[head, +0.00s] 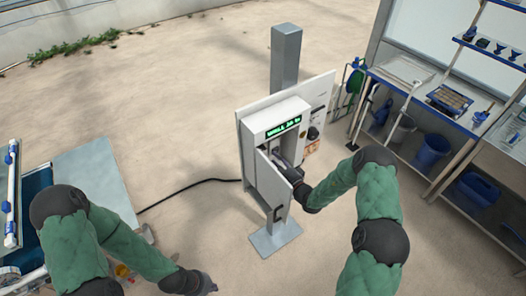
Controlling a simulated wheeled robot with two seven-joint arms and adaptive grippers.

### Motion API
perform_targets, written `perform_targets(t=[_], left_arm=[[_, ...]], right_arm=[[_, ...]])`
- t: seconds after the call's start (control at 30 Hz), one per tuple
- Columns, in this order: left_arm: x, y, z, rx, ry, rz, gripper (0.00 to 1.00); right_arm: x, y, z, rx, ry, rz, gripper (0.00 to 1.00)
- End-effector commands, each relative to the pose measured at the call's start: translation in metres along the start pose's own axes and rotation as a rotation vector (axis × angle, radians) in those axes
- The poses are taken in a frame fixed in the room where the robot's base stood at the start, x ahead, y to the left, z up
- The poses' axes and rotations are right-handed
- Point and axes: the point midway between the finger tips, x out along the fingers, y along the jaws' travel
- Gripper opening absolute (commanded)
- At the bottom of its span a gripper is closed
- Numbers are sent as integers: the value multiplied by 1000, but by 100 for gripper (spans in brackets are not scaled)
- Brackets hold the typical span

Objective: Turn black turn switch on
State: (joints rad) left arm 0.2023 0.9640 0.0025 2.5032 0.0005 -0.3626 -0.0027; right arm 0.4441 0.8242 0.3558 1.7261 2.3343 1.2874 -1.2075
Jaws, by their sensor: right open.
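A white control box (247,124) with a green lit display (284,127) is mounted on a grey post. Its front door (271,186) stands ajar. A small dark knob (313,133), which may be the black turn switch, shows on the panel to the right of the box; its setting is too small to read. My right gripper (277,160) reaches in from the right, behind the door edge at the box opening. Its fingers are partly hidden, and I see nothing held. My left gripper (208,285) hangs low at the bottom, away from the box; its fingers are hard to make out.
The grey post (286,58) rises behind the box, and its base plate (275,238) sits on sandy ground. A black cable (185,187) runs left. Open ground lies left of the box.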

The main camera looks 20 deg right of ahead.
Motion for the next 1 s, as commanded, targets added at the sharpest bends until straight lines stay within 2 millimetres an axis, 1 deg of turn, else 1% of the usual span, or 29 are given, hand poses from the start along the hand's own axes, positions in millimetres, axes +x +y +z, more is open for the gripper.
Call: perform_targets(t=[0.03, 0.2, 0.4, 0.57, 0.83, 0.87, 0.9, 1.0], left_arm=[[-4, 1, 0, 0, 0, 0, 0], [-10, 4, 0, 0, 0, 0, 0], [-14, 5, 0, 0, 0, 0, 0], [-15, 5, 0, 0, 0, 0, 0], [-15, 5, 0, 0, 0, 0, 0], [-15, 5, 0, 0, 0, 0, 0], [-15, 5, 0, 0, 0, 0, 0], [-15, 5, 0, 0, 0, 0, 0]], right_arm=[[11, -1, 2, -1, -2, 0, 46], [40, -1, 2, 0, -2, 0, 46], [61, 0, 1, 1, -1, 0, 46], [68, -1, 0, 1, 0, -1, 46], [69, 0, 0, 1, 1, 0, 46], [69, 0, 0, 1, 1, 0, 38], [69, 0, 0, 1, 1, 0, 27], [69, 0, 0, 1, 1, 0, 0]])
